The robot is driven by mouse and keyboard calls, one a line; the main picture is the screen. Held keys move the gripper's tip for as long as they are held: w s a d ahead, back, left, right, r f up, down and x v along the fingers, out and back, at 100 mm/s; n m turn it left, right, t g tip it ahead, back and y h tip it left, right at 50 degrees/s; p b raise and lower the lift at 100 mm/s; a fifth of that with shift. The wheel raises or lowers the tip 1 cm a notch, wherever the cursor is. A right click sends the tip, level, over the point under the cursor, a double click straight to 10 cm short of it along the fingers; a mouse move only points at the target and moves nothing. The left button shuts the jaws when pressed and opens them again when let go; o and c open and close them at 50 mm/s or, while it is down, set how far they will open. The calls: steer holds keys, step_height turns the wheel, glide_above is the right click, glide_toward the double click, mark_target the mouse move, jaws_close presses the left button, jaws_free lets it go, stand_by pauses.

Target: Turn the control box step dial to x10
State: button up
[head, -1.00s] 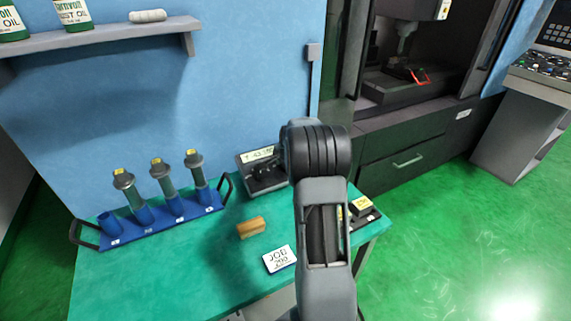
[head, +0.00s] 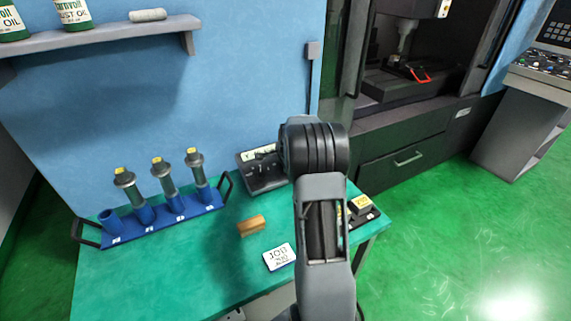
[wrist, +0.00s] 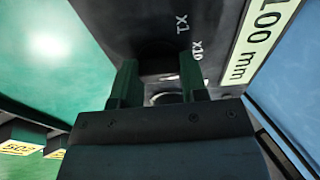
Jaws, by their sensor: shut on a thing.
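The control box (head: 247,182) is a dark box at the back of the green bench in the head view, partly hidden behind my arm. In the wrist view its dark face (wrist: 115,22) fills the top, with white X1 and X10 marks and a pale strip reading 100 mm (wrist: 262,35). My gripper (wrist: 158,76) is against this face below the marks, its two fingers apart and shut on the step dial (wrist: 165,97). The dial is mostly hidden between the fingers. Which mark it points to cannot be told. The gripper is hidden in the head view.
A blue rack (head: 170,222) with several tool holders stands left on the bench. A wooden block (head: 251,225) and a white job card (head: 279,257) lie in front. Yellow-labelled blocks (head: 361,205) sit right of my arm. Bench is clear at front left.

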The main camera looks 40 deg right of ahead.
steer(key=o, duration=0.9)
steer(key=shift+r, duration=0.15)
steer(key=b+v, duration=0.1)
steer(key=v, duration=1.2)
steer(key=shift+s+r, duration=0.2)
steer(key=shift+r, duration=0.05)
